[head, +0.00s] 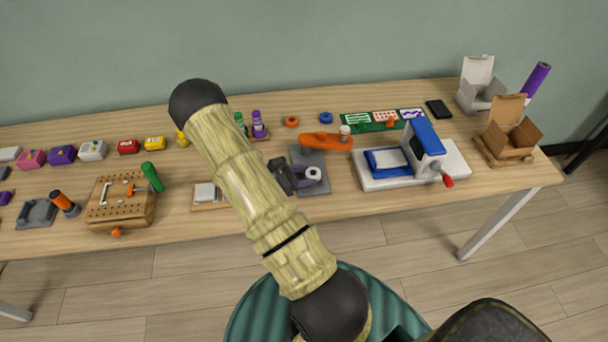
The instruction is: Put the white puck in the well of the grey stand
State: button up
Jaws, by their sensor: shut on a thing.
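My gripper (301,177) is over the middle of the table, at the front part of a flat grey stand (318,187). It is shut on a small white, round thing, which looks like the white puck (314,172); the dark fingers cover part of it. The grey stand has an orange arm (322,141) with a whitish knob across its back. My gripper and arm hide part of the stand, and I cannot make out its well. I cannot tell whether the puck touches the stand.
A white and blue press (425,148) with a red handle stands right of the stand. A wooden pegboard block (118,205) and a dark grey holder (37,214) are at left. Open boxes (510,136) stand at far right. Coloured small blocks line the back left.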

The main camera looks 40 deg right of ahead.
jog(key=shift+f+b, duration=0.4)
jog(key=shift+f, duration=0.2)
jog(key=o, duration=1.1)
jog(key=shift+c, duration=0.2)
jog(key=shift+r, duration=0.15)
jog(key=shift+r+p, duration=0.25)
jog(key=shift+p, duration=0.1)
jog(key=v, duration=1.2)
jog(key=shift+w+a+r+b, duration=0.1)
jog(key=shift+b, duration=0.3)
